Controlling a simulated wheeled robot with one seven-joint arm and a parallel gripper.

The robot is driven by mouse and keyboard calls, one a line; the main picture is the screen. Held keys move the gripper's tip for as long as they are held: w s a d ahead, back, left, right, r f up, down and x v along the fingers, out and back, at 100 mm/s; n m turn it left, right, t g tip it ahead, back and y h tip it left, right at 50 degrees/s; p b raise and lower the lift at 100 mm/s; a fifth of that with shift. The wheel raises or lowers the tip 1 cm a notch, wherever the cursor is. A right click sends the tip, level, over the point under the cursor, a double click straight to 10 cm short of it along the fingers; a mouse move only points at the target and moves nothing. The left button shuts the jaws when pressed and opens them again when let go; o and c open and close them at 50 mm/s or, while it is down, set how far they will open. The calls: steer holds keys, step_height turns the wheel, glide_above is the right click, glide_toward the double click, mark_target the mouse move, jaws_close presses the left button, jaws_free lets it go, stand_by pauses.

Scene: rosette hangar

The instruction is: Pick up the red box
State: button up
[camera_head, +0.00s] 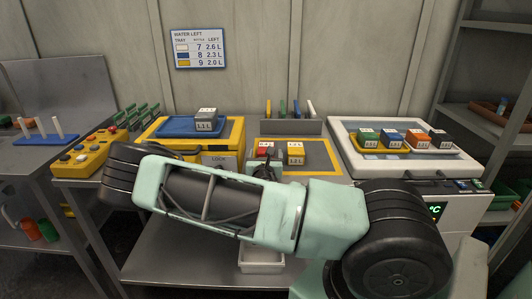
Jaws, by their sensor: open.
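The red box (266,148) stands on a grey mat with a yellow border (322,158), in the middle of the bench. Its lower part is hidden behind my gripper, and only its upper part shows. A yellow box (296,148) with a white label stands close to its right. My gripper (265,162) shows as a small dark shape just in front of and below the red box, largely hidden by my arm. It is open. I cannot tell whether its fingers are beside the box or short of it.
Left of the mat, a grey box (207,119) sits on a blue tray (172,126) on a yellow case (234,148). At right, a white tray (340,136) holds several coloured boxes. A grey holder (290,127) with upright tools stands behind the mat. My arm blocks the bench front.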

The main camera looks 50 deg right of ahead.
mark_target(266, 147)
steer(key=p+x, duration=0.1)
steer(key=x, duration=0.2)
steer(key=shift+w+d+r, duration=0.15)
steer(key=shift+d, duration=0.25)
steer(key=shift+w+d, duration=0.35)
steer(key=shift+w, duration=0.1)
steer(key=c, duration=1.1)
steer(key=shift+c, duration=0.2)
